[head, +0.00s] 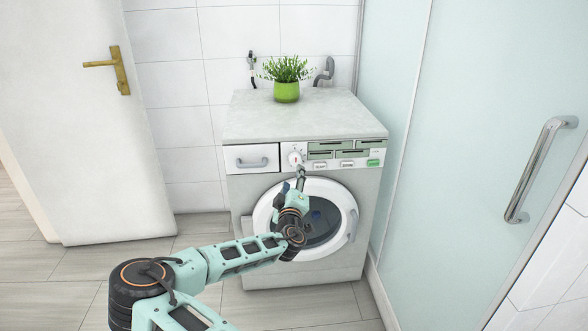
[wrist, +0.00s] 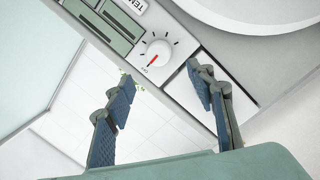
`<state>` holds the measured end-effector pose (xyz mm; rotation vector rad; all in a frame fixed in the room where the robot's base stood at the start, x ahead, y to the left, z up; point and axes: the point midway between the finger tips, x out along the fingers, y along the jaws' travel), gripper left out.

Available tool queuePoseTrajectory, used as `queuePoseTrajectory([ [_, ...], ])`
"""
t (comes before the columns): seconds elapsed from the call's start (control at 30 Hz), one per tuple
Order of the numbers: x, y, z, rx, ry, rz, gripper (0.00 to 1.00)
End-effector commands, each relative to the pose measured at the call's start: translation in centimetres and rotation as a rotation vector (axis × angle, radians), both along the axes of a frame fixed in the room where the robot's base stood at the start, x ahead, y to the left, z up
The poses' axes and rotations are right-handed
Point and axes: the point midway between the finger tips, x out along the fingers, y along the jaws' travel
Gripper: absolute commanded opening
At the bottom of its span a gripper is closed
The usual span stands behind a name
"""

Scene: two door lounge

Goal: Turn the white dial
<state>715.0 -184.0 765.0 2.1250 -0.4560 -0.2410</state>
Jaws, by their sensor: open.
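The white dial (head: 295,158) is on the washing machine's front panel, between the drawer and the displays. In the wrist view the dial (wrist: 157,53) is round, with a red pointer line aimed at a small label at its lower left. Dark tick marks ring part of it. My gripper (head: 301,178) is just below and in front of the dial in the head view. In the wrist view my gripper (wrist: 161,92) is open and empty. The dial shows beyond the gap between its fingertips, apart from both as far as I can see.
The washing machine (head: 250,215) has a drawer (head: 251,158) left of the dial and a round door (head: 264,214) below. A potted plant (head: 286,91) stands on top. A glass shower door (head: 470,130) with a handle is close on the right. Floor is free at left.

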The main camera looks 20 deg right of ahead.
Motion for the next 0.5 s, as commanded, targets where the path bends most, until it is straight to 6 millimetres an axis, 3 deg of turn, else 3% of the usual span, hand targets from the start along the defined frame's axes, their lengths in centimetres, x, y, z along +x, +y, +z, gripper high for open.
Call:
queuePoseTrajectory([
  [0.5, 7.0, -3.4, -0.1, 0.001, 0.0, -0.004, 0.5],
])
